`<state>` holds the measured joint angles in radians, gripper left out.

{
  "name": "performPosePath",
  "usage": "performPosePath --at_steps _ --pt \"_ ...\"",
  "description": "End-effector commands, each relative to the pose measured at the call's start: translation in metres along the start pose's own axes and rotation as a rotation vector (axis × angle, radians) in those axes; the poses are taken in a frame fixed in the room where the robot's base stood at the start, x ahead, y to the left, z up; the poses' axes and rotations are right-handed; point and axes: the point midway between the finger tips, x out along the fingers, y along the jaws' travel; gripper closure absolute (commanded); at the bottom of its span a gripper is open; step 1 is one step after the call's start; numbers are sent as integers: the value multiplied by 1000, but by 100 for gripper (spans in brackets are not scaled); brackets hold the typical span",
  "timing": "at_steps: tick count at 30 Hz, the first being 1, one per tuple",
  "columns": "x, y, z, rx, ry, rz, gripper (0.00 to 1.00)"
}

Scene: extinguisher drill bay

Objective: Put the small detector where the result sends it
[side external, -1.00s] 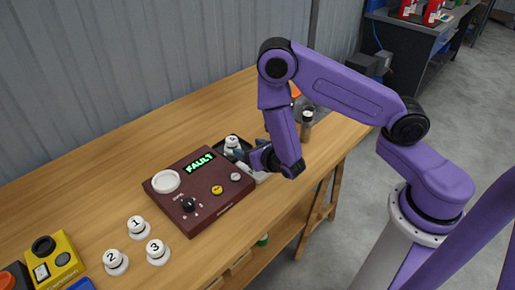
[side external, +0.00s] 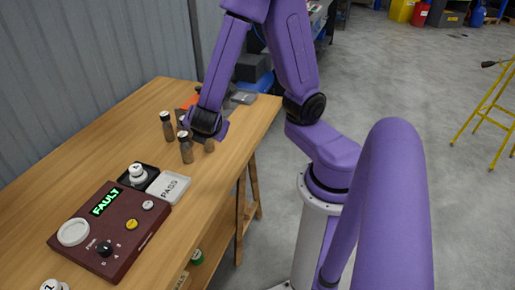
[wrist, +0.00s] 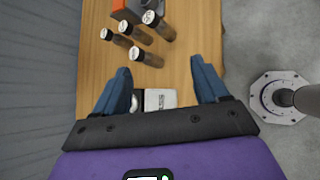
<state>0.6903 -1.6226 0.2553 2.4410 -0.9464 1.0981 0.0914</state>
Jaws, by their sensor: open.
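In the side view a dark red tester box (side external: 135,236) has a lit display (side external: 105,201) reading FAULT. A small white detector (side external: 138,174) stands upright in a black tray (side external: 122,182) beside a white panel marked PASS (side external: 172,186). The PASS panel also shows in the wrist view (wrist: 160,98), between my fingers and partly covered by the gripper body. My gripper (wrist: 160,65) is open with nothing between its blue fingers. It is above the bench, past the PASS panel, near the bottles. Its fingers are hidden in the side view.
Several brown bottles with pale caps (side external: 186,148) stand under and beside my wrist; they also show ahead of the fingers in the wrist view (wrist: 146,57). An orange item (wrist: 123,16) lies beyond them.

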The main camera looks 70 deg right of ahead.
Motion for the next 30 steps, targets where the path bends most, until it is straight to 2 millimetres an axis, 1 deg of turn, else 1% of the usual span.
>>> performPosePath --at_steps 1,3,5,6,9,12,15,18,20,30 --pt "-11 -13 2 64 60 -54 27" --pt "-27 -33 2 147 144 -144 27" --pt "-42 -50 1 212 222 -221 27" --pt "-53 -61 0 251 275 -274 27" --pt "-81 -84 -4 339 407 -400 27" --pt "-106 -102 -6 399 520 -505 27" --pt "-125 -113 -8 436 598 -579 27" --pt "-136 -119 -8 455 639 -622 27" --pt "-139 -120 -8 459 650 -633 27" --pt "-139 -120 -8 460 650 -637 27"
